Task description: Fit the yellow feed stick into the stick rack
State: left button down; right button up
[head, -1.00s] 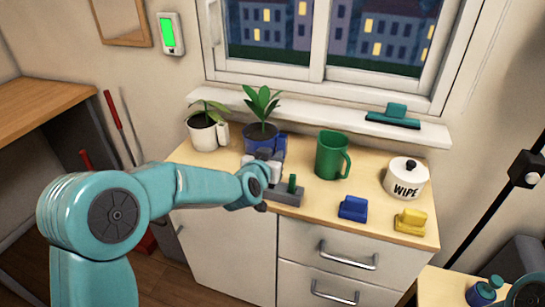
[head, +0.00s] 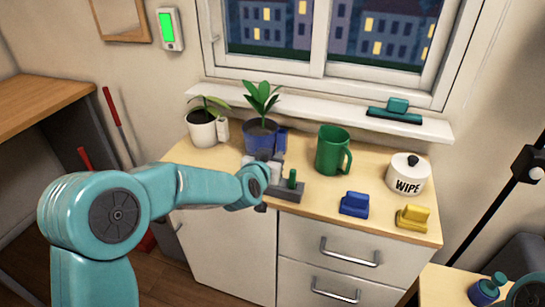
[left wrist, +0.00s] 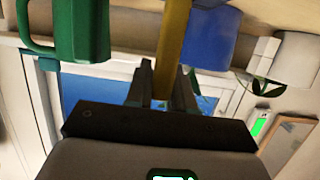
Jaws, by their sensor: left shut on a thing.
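The yellow feed stick (left wrist: 172,50) shows in the left wrist view, running between the fingers of my left gripper (left wrist: 163,88), which is shut on it. In the head view the left gripper (head: 268,168) is at the left end of the grey stick rack (head: 289,192), on the cabinet top. A short green stick (head: 292,178) stands upright in the rack. The yellow stick is not visible in the head view, where my arm and gripper cover that spot. I cannot tell whether its lower end touches the rack.
A blue plant pot (head: 259,138) stands close behind the left gripper, with a white pot (head: 203,130) to its left. A green mug (head: 331,150), white WIPE jar (head: 407,174), blue block (head: 354,204) and yellow block (head: 412,217) stand to the right.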

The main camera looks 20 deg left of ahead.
pick_arm(q)
jog(key=shift+f+b, duration=0.95)
jog(key=shift+f, duration=0.15)
jog(key=c, duration=0.9)
grip_release()
jog(key=v, duration=1.6)
jog(key=shift+s, duration=0.15)
